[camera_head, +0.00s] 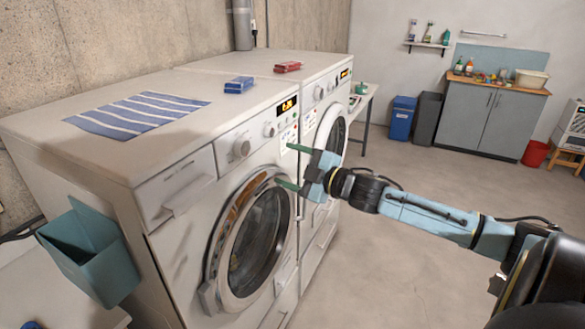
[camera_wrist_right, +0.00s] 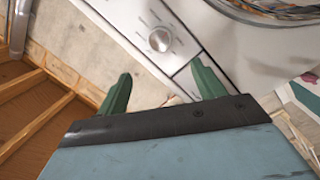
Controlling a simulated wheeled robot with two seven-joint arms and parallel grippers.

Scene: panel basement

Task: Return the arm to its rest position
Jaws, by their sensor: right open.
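My right arm (camera_head: 425,212) reaches in from the right, stretched out toward the front of the near washing machine (camera_head: 178,218). My right gripper (camera_head: 285,166) is open, with its two green fingers spread and nothing between them. It is in front of the near machine's panel, above and right of the round door. Whether a fingertip touches the machine is unclear. In the right wrist view the open fingers (camera_wrist_right: 162,88) show in front of a white panel with a round knob (camera_wrist_right: 160,40). My left gripper is not in view.
A second machine (camera_head: 325,70) stands beside the first. A striped cloth (camera_head: 138,112), a blue box (camera_head: 239,85) and a red box (camera_head: 287,67) lie on top. A teal bin (camera_head: 92,255) hangs on the near side.

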